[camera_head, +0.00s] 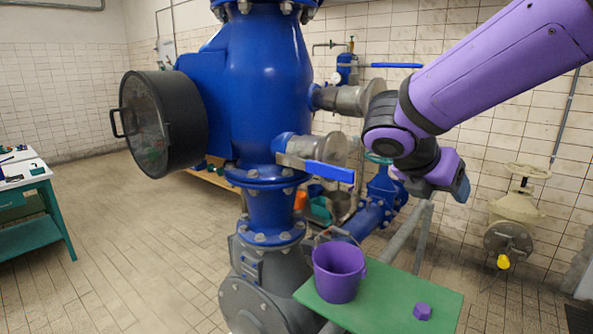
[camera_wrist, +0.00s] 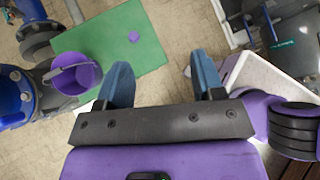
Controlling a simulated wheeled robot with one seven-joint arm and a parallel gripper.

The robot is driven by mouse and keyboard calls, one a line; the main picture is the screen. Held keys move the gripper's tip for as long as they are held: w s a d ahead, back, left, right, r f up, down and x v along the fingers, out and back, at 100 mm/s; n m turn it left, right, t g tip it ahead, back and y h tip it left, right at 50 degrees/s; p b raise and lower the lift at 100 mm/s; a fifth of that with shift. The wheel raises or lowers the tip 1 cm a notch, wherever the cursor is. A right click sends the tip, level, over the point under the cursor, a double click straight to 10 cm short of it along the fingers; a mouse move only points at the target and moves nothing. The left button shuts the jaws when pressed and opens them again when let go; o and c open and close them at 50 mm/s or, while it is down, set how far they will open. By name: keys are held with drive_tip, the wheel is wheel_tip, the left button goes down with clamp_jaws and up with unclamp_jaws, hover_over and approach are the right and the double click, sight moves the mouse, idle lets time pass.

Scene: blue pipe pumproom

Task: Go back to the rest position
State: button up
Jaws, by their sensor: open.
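My gripper (camera_wrist: 163,85) is open and empty in the wrist view, with two blue fingers spread apart over the tiled floor. In the head view my purple arm reaches in from the upper right, and its end hangs in the air in front of the tiled wall, above the right part of a green board. Whether the fingers are open cannot be made out there. A purple bucket (camera_head: 338,277) stands upright on the green board (camera_head: 385,310), with a small purple piece (camera_head: 422,311) to its right. The bucket (camera_wrist: 78,78) and piece (camera_wrist: 134,37) also show in the wrist view, apart from the fingers.
A large blue pipe (camera_head: 262,90) with a round black cover (camera_head: 160,125) stands at centre left. A cream valve wheel (camera_head: 527,171) is at the right. A teal table (camera_head: 35,215) stands far left; the floor between is clear.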

drive_tip(key=s+d+m+y, duration=0.2)
drive_tip(key=s+m+y, duration=0.2)
drive_tip(key=s+m, duration=0.5)
drive_tip(key=s+d+r+m+t+y, duration=0.1)
drive_tip(key=s+d+m+y, duration=0.2)
drive_tip(key=s+m, duration=0.6)
drive_tip(key=m+y, duration=0.1)
drive_tip(key=m, duration=0.6)
drive_tip(key=shift+s+r+m+t+y, duration=0.2)
drive_tip(key=shift+r+m+t+y, duration=0.1)
drive_tip(key=shift+m+y, duration=0.1)
